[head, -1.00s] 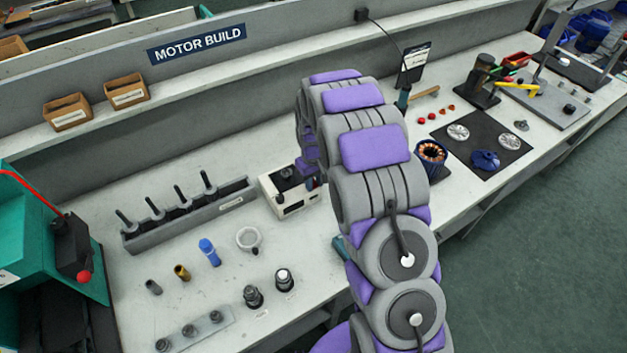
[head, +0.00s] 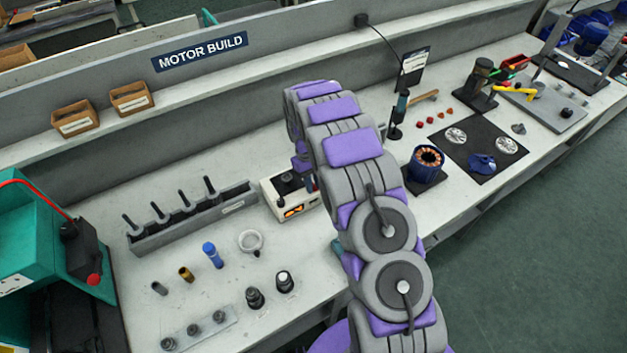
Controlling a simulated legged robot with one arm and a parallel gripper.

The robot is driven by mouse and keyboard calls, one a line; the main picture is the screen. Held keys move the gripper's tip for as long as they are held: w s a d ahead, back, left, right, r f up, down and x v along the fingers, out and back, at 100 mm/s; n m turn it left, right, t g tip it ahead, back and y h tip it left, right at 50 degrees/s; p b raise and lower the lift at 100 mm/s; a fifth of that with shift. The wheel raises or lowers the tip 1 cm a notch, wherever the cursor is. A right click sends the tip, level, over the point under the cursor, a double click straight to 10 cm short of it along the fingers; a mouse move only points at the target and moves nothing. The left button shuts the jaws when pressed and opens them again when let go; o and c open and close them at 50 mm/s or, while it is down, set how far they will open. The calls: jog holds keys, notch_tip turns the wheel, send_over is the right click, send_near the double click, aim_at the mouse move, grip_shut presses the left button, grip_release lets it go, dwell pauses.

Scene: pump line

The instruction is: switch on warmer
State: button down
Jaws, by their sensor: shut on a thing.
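The warmer (head: 272,199) is a small cream box with a dark round top, on the bench left of my arm. An orange glow (head: 293,211) shows on its front face. My gripper (head: 311,184) is mostly hidden behind my arm's purple and grey links. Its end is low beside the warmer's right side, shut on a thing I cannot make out. I cannot tell whether it touches the warmer. The warmer's right part is partly covered by my arm.
A grey rack (head: 190,222) with several dark upright tools stands left of the warmer. A white ring (head: 250,241), a blue tube (head: 212,255) and dark fittings (head: 285,281) stand in front. A copper-wound stator (head: 428,165) is right of my arm.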

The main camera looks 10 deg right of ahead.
jog(key=shift+w+a+r+g+p, duration=0.15)
jog(key=shift+w+g+p, duration=0.15)
jog(key=shift+g+p, duration=0.25)
jog(key=shift+g, duration=0.25)
jog(key=c, duration=1)
grip_release()
jog(key=shift+o, duration=0.2)
jog(key=p+v, duration=1)
jog(key=v, duration=0.7)
jog(key=shift+a, duration=0.4)
